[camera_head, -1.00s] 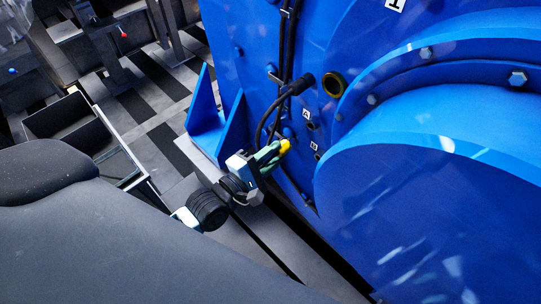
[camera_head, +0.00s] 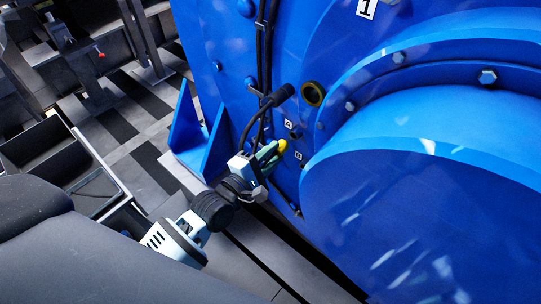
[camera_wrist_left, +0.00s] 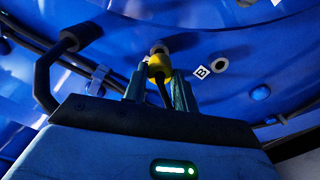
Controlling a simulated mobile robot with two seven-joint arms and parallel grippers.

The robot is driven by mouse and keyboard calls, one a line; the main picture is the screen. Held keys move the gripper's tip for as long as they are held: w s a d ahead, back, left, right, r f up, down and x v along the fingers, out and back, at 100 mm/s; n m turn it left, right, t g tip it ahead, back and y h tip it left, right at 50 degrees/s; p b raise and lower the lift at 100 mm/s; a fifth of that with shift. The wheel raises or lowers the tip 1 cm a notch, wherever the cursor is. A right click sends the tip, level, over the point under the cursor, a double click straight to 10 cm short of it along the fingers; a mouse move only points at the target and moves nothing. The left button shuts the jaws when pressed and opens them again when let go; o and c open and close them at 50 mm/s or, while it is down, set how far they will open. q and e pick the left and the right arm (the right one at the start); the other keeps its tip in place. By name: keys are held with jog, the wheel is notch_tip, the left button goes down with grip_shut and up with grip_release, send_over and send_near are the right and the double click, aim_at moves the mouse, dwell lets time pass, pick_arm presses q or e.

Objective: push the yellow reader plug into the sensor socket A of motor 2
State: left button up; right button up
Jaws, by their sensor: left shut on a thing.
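The yellow reader plug (camera_head: 283,146) is held in the fingertips of my left gripper (camera_head: 270,155), close to the face of the big blue motor (camera_head: 365,200). The plate on this motor (camera_head: 367,8) reads 1. Socket A (camera_head: 296,134) is just up and right of the plug, by the label A (camera_head: 288,124). In the left wrist view the plug (camera_wrist_left: 159,68) stands right in front of a round grey socket (camera_wrist_left: 159,47), its nose toward it; whether they touch I cannot tell. The label B (camera_wrist_left: 201,71) and its socket (camera_wrist_left: 219,65) are to the right. My right gripper is out of view.
A thick black cable with a connector (camera_head: 283,93) runs down the motor face close to my gripper. A brass-rimmed port (camera_head: 313,94) is above the sockets. A blue motor foot bracket (camera_head: 200,140) stands left of the gripper. A dark open bin (camera_head: 85,165) is at the left.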

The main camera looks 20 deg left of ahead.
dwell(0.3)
pick_arm(q)
jog(key=shift+r, duration=0.1)
dwell(0.8)
jog(key=shift+p, duration=0.3)
dwell(0.5)
jog(key=shift+w, duration=0.1)
dwell(0.3)
jog(key=shift+w+d, duration=0.2)
jog(key=shift+w, duration=0.3)
jog(key=shift+w+d, duration=0.15)
jog(key=shift+w, duration=0.2)
